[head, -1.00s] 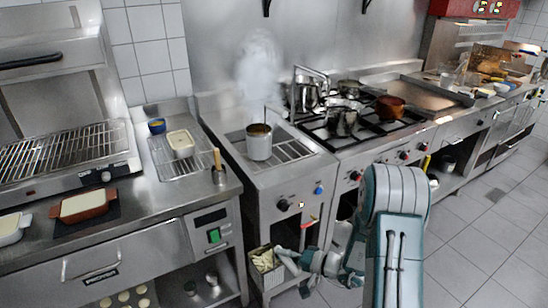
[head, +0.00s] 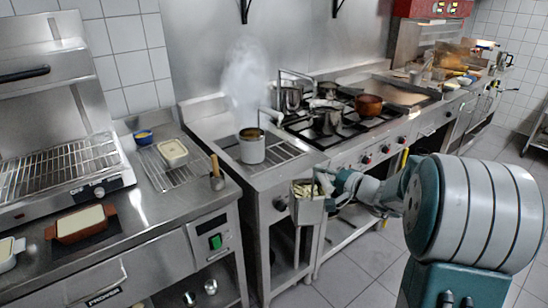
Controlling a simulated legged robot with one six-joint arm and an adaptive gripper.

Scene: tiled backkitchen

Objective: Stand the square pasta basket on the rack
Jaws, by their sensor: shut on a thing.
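The square pasta basket (head: 307,209) is a small metal box with pale pasta showing at its top. My gripper (head: 322,184) is shut on it at its upper right side and holds it up in front of the cooker's front panel, near the height of the worktop edge. The fingertips are small and partly hidden by the basket. A wire rack (head: 153,178) lies on the left counter, with a cream-topped rectangular dish (head: 173,153) on it. Another grate (head: 286,149) is set in the cooker top, beside a steaming metal pot (head: 252,147).
A brown dish (head: 81,224) sits at front left. Several pots stand on the hob (head: 350,128) at right.

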